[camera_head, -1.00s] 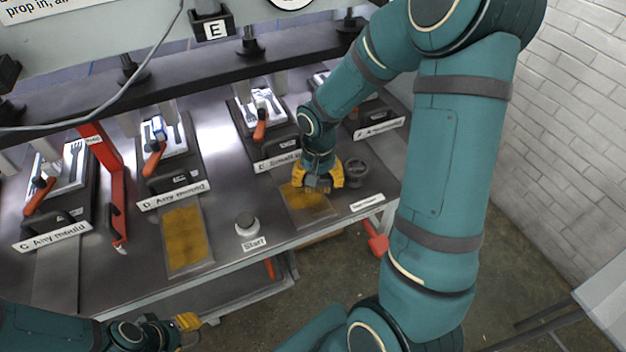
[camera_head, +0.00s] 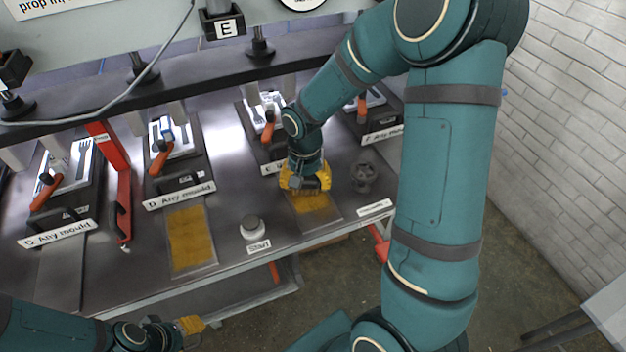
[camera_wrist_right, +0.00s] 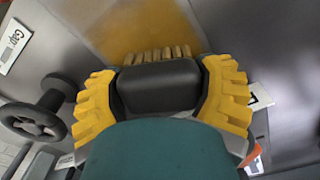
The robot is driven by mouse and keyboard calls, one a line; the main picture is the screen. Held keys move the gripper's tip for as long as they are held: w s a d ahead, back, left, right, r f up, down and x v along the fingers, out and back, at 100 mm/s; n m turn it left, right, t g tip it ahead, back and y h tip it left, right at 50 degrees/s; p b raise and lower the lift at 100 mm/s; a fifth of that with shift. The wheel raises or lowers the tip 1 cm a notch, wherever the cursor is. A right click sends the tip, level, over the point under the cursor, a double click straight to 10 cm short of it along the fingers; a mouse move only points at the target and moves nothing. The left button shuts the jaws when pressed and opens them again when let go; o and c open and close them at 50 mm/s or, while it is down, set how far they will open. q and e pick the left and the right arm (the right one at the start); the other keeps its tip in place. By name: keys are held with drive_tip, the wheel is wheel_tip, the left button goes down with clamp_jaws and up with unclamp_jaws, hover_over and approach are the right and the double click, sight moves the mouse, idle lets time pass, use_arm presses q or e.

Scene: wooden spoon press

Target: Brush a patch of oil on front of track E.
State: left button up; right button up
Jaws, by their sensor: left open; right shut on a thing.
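Track E (camera_head: 318,207) is a flat strip in front of the E mould (camera_head: 267,150), with a yellow-brown oil patch on it. My right gripper (camera_head: 306,186) is over the rear part of this track, shut on a dark block-shaped brush. In the right wrist view the brush (camera_wrist_right: 158,85) sits between the yellow fingers, its tan bristles pointing at the oily track (camera_wrist_right: 150,28). I cannot tell whether the bristles touch it. My left gripper (camera_head: 190,325) is open and empty at the lower left, off the table's front edge.
Track D (camera_head: 190,238) also has a yellow-brown patch. The Start button (camera_head: 252,228) stands between the two tracks. A red lever (camera_head: 122,210) stands left of mould D.

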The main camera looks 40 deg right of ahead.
sight(289, 195)
drive_tip(key=shift+w+a+f+b, duration=0.1)
drive_tip(key=shift+w+a+b, duration=0.1)
drive_tip(key=shift+a, duration=0.5)
drive_tip(key=shift+w+a+b, duration=0.1)
drive_tip(key=shift+a+b, duration=0.1)
drive_tip(key=shift+a, duration=0.55)
drive_tip(key=shift+w+a+f+b, duration=0.1)
drive_tip(key=shift+a+b, duration=0.1)
drive_tip(key=shift+a, duration=0.5)
drive_tip(key=shift+w+r, duration=0.1)
drive_tip(key=shift+w, duration=0.05)
drive_tip(key=shift+w+d, duration=0.25)
drive_tip(key=shift+w, duration=0.7)
drive_tip(key=shift+s+d+r+p, duration=0.1)
drive_tip(key=shift+s+d+p, duration=0.1)
drive_tip(key=shift+d, duration=0.45)
drive_tip(key=shift+s+d+r+p, duration=0.1)
drive_tip(key=shift+d+p, duration=0.05)
drive_tip(key=shift+d, duration=0.55)
drive_tip(key=shift+s+d+p, duration=0.15)
drive_tip(key=shift+d+p, duration=0.05)
drive_tip(key=shift+d, duration=0.45)
drive_tip(key=shift+s+d+f, duration=0.1)
drive_tip(key=shift+s+d, duration=0.15)
drive_tip(key=shift+d, duration=0.8)
drive_tip(key=shift+s+d, duration=0.25)
drive_tip(key=shift+d, duration=0.8)
drive_tip(key=shift+r+p, duration=2.35)
drive_tip(key=shift+r, duration=0.65)
